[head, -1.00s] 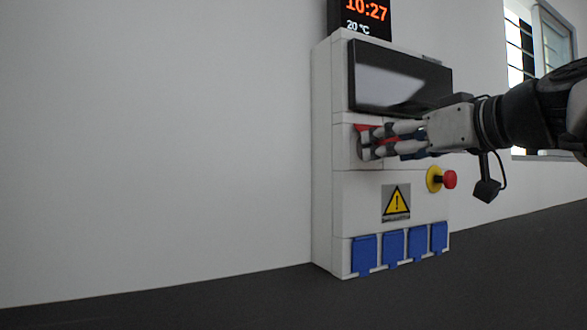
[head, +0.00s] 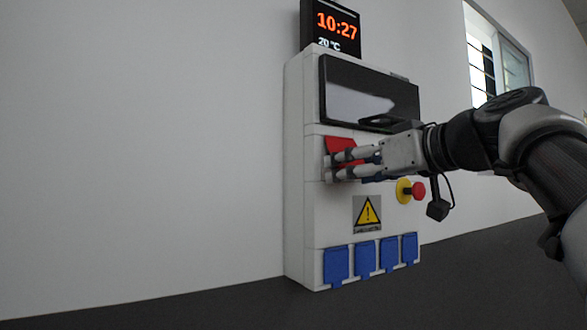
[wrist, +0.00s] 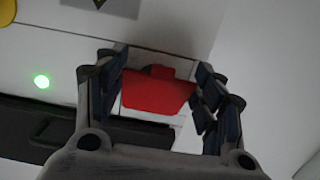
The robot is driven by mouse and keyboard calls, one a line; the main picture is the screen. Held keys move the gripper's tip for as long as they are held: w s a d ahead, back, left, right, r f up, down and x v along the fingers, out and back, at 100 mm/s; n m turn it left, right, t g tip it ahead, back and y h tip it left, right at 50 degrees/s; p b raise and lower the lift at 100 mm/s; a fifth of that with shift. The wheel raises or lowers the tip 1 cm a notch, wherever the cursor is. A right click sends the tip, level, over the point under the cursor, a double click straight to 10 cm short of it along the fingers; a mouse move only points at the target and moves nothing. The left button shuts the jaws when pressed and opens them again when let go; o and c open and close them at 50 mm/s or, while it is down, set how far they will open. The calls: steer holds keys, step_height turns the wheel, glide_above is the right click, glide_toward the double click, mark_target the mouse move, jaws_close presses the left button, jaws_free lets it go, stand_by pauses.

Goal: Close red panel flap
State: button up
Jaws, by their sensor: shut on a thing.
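The red panel flap (head: 340,147) is on the front of the white control panel (head: 312,225), below the dark screen. It also shows in the wrist view (wrist: 157,95), lying between my two fingers, with a small tab at its upper edge and a dark spot beside the tab. My gripper (head: 340,164) reaches in from the right, its fingers in front of the flap's lower part and hiding some of it. In the wrist view my gripper (wrist: 160,88) has its fingers at the flap's two sides, shut on it. The exact contact and the flap's angle are hard to tell.
The dark screen (head: 365,95) is above the flap, and a clock display (head: 335,27) stands on top. A red button on a yellow base (head: 411,190), a warning sign (head: 367,213) and several blue socket covers (head: 336,266) are lower. A green light (wrist: 41,81) shows in the wrist view.

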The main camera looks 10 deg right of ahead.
steer(key=shift+w+f, duration=0.1)
steer(key=shift+f, duration=0.3)
steer(key=o, duration=1.1)
steer(key=shift+o, duration=0.7)
steer(key=shift+w+a, duration=0.15)
steer(key=shift+w, duration=0.25)
steer(key=shift+s+r, duration=0.25)
steer(key=shift+s, duration=0.05)
steer(key=v, duration=1.2)
steer(key=shift+c, duration=0.4)
